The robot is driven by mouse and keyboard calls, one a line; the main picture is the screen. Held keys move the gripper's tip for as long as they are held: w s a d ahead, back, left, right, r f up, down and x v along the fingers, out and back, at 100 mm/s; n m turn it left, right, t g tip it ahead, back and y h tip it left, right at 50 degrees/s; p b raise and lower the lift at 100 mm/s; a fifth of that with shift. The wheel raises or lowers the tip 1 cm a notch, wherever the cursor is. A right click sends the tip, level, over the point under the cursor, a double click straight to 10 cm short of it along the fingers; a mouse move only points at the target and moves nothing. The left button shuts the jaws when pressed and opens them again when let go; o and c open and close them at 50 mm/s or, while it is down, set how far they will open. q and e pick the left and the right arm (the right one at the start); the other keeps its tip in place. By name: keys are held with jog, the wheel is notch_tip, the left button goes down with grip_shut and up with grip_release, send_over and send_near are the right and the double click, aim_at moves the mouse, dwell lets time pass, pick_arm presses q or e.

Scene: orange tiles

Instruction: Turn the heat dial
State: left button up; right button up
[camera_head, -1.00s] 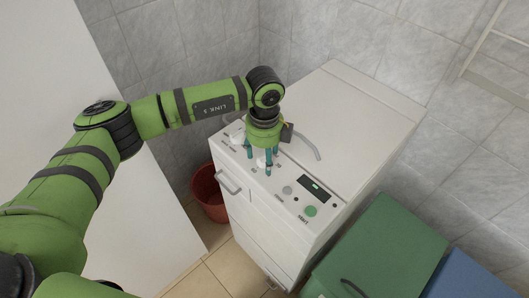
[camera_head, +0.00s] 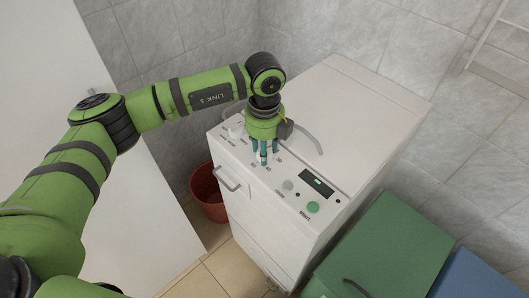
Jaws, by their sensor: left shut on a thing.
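A white machine (camera_head: 350,110) has a control panel along its front top edge. My left gripper (camera_head: 265,156) comes down from above onto the middle of the panel. Its teal fingers are shut on a small white dial, which they mostly hide. Another white dial (camera_head: 236,131) stands free on the panel to the left of the gripper. The panel labels are too small to read, so I cannot tell by label which is the heat dial. My right gripper is out of view.
A lit display (camera_head: 317,183), a grey button (camera_head: 288,185) and a green button (camera_head: 313,207) are to the right on the panel. A red bin (camera_head: 209,193) stands at the machine's left. Green (camera_head: 395,240) and blue (camera_head: 475,277) boxes stand at the right.

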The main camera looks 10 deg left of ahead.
pick_arm(q)
jog(key=m+b, duration=0.5)
jog(key=shift+f, duration=0.2)
jog(key=shift+r+m+b, duration=0.15)
jog(key=shift+m+b, duration=0.95)
jog(key=shift+m, duration=0.5)
jog(key=o, duration=1.1)
jog(key=shift+o, duration=0.2)
jog(key=shift+r, duration=0.2)
notch_tip(320, 180, up, 12)
jog(key=shift+f, duration=0.15)
